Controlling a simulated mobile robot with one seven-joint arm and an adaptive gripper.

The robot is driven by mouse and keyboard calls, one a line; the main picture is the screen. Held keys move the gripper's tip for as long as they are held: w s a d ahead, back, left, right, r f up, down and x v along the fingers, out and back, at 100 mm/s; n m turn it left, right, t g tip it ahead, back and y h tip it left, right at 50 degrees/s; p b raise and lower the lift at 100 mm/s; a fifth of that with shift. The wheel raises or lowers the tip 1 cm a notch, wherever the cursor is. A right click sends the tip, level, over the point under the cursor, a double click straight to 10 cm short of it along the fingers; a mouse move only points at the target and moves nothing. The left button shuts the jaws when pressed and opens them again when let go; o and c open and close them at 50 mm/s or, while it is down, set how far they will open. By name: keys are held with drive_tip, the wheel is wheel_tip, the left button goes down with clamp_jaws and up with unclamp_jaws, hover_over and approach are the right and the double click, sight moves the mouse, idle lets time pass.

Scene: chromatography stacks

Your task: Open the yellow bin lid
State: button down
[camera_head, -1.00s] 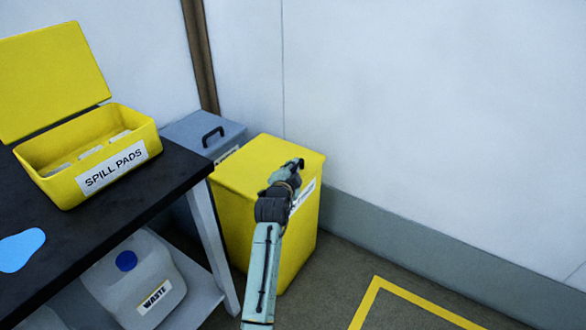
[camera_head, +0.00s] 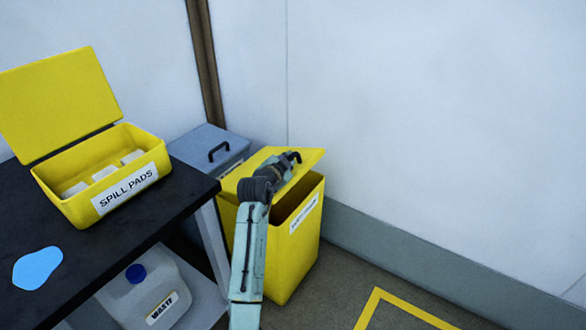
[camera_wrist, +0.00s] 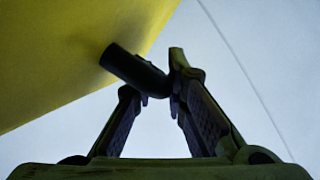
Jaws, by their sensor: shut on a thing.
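The yellow bin (camera_head: 294,255) stands on the floor beside the bench, with a white label on its front. Its yellow lid (camera_head: 312,158) is partly raised at the front, and a dark gap shows under it. My gripper (camera_head: 291,160) is at the lid's upper side. In the wrist view, my gripper (camera_wrist: 158,88) is shut on a dark handle (camera_wrist: 130,68) that sticks out from the yellow lid (camera_wrist: 70,60). The bin's inside is mostly hidden by my arm and the lid.
A grey bin (camera_head: 212,140) with a black handle stands behind and left. The dark bench (camera_head: 90,250) holds an open yellow spill pads box (camera_head: 115,190) and a blue patch (camera_head: 37,268). A waste jug (camera_head: 145,295) sits below. A wall is behind; floor at right is clear.

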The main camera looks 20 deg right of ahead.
drive_tip(key=shift+n+g, duration=0.6)
drive_tip(key=shift+n, duration=0.2)
drive_tip(key=shift+w+a+r+p, duration=0.2)
drive_tip(key=shift+w+a+r, duration=0.15)
drive_tip(key=shift+r, duration=0.35)
drive_tip(key=shift+w+a+r+p, duration=0.25)
drive_tip(key=shift+w+r, duration=0.25)
drive_tip(key=shift+r, duration=0.15)
drive_tip(key=shift+w+a+r+p, duration=0.2)
drive_tip(key=shift+w+a+r, duration=0.15)
drive_tip(key=shift+r, duration=0.35)
drive_tip(key=c, duration=1.9)
unclamp_jaws()
drive_tip(key=v, duration=0.7)
drive_tip(key=shift+s, duration=0.15)
drive_tip(key=shift+s+a+f, duration=0.1)
drive_tip(key=shift+a+f, duration=0.05)
